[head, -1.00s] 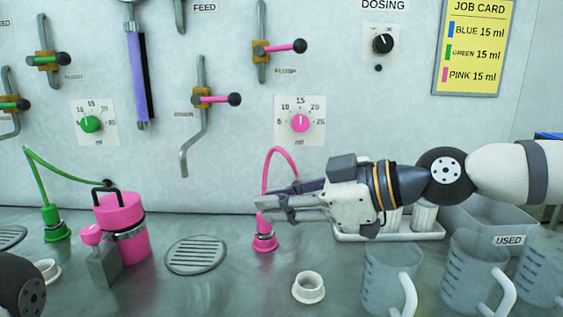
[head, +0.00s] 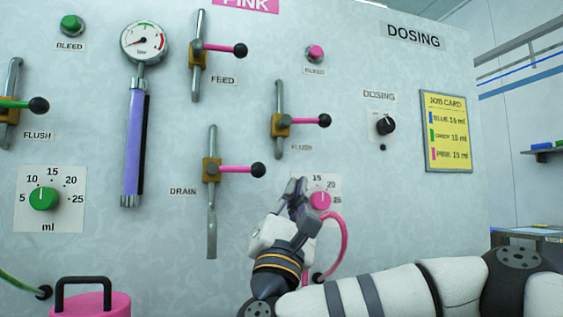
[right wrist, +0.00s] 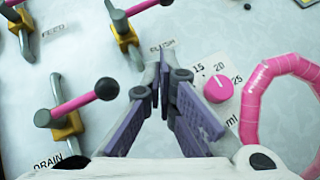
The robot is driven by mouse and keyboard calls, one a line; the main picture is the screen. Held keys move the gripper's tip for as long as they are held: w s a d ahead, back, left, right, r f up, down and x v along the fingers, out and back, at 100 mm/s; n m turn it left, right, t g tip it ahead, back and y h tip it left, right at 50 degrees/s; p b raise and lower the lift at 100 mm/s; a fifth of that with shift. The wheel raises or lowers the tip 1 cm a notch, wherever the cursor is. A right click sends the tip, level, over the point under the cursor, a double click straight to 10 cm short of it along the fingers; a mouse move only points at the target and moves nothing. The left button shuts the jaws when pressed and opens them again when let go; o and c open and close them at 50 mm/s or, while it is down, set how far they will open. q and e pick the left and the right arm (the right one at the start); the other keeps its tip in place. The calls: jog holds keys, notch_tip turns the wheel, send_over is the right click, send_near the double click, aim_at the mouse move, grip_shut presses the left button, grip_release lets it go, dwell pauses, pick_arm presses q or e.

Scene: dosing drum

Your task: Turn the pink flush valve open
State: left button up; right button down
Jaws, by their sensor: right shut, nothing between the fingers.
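The pink flush valve (head: 283,122) is on the wall panel above its FLUSH label. Its pink handle points level to the right and ends in a black ball (head: 324,121). In the right wrist view the same valve (right wrist: 125,33) is at the top, left of the fingertips. My right gripper (head: 297,184) is shut and empty, fingers pointing up, below the valve and partly covering the pink dial's plate. In the right wrist view its fingertips (right wrist: 160,72) lie below the FLUSH label, apart from the handle. My left gripper is out of view.
The pink drain valve (head: 212,170) is to the left, with its handle level. The pink dial (head: 320,201) and pink hose (head: 340,245) are close beside my right gripper. The pink feed valve (head: 199,48) is higher up.

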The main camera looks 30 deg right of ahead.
aim_at(308, 121)
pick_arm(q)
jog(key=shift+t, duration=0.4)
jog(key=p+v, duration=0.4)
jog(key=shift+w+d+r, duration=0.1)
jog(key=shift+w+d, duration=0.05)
pick_arm(e)
jog(key=w+d+r, duration=0.1)
jog(key=d+r, duration=0.1)
jog(key=r, duration=0.1)
jog(key=w+d+r, duration=0.1)
jog(key=d+r, duration=0.1)
jog(key=r, duration=0.2)
jog(key=w+d+r, duration=0.2)
jog(key=d+r, duration=0.1)
jog(key=shift+r, duration=0.3)
